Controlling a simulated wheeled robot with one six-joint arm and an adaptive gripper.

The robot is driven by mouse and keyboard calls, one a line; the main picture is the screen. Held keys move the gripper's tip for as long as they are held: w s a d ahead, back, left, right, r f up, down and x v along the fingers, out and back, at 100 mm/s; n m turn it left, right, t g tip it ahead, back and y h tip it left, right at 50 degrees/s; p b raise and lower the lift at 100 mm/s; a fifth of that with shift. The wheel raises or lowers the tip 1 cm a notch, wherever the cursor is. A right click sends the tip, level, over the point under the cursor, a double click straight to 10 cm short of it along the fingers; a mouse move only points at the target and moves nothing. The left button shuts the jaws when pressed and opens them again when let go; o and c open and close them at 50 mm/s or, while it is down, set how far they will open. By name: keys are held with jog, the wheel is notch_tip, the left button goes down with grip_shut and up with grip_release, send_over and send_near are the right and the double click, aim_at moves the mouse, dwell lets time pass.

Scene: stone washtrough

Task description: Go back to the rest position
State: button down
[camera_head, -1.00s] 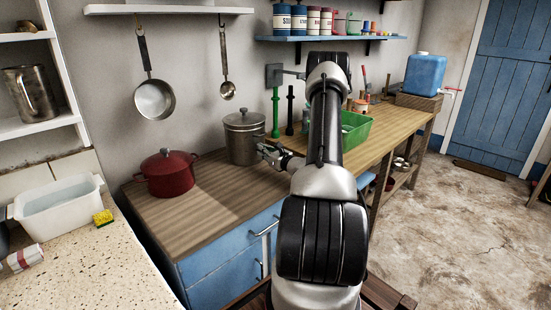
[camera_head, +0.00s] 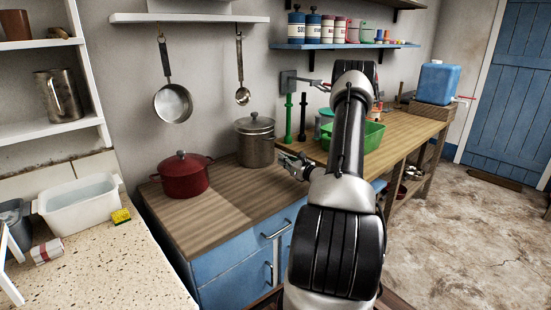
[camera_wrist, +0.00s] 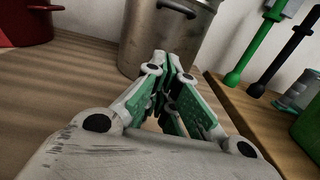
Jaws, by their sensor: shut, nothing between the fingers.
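My gripper (camera_head: 291,163) is over the wooden counter, just in front of the steel pot with a lid (camera_head: 255,140). In the wrist view my gripper (camera_wrist: 172,62) has its green-padded fingers together, with nothing between them, pointing toward the lower part of the steel pot (camera_wrist: 165,35). I cannot tell the exact gap between fingertips and pot. My arm rises in front of the camera and hides part of the counter and shelf behind it.
A red lidded pot (camera_head: 183,176) stands left on the wooden counter (camera_head: 225,205). A green basin (camera_head: 372,137) and green and black upright rods stand behind the arm. A white basin (camera_head: 80,207) and yellow sponge (camera_head: 121,216) are at left. Stone floor at right is clear.

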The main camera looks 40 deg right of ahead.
jog(key=s, duration=0.6)
jog(key=shift+s+d, duration=0.15)
jog(key=shift+s, duration=0.05)
jog(key=w+a+r+n+g+y, duration=0.1)
jog(key=a+r+n+g+y, duration=0.1)
jog(key=a+r+n+y, duration=0.7)
jog(key=s+a+r+n+g, duration=0.3)
jog(key=s+a, duration=0.1)
jog(key=a, duration=0.3)
jog(key=s+a+r+n+g, duration=0.2)
jog(key=s+a+n+g, duration=0.15)
jog(key=a, duration=0.35)
jog(key=s+a+r+n+g, duration=0.3)
jog(key=a+g, duration=0.1)
jog(key=a, duration=0.4)
jog(key=s+a+r+n+g+h, duration=0.1)
jog(key=s+r+n+g+h, duration=0.1)
jog(key=s+n, duration=0.4)
jog(key=s+a+r+n+g+h, duration=0.1)
jog(key=s+a+n+g+h, duration=0.2)
jog(key=s, duration=0.5)
jog(key=s+d+r+n+t+h, duration=0.3)
jog(key=s+d+r+n+h, duration=0.1)
jog(key=s+d+n+h, duration=0.1)
jog(key=d+n, duration=0.1)
jog(key=n, duration=0.1)
jog(key=shift+s+d+r+n+t, duration=0.2)
jog(key=shift+s+d+n+t, duration=0.1)
jog(key=shift+n+t, duration=0.05)
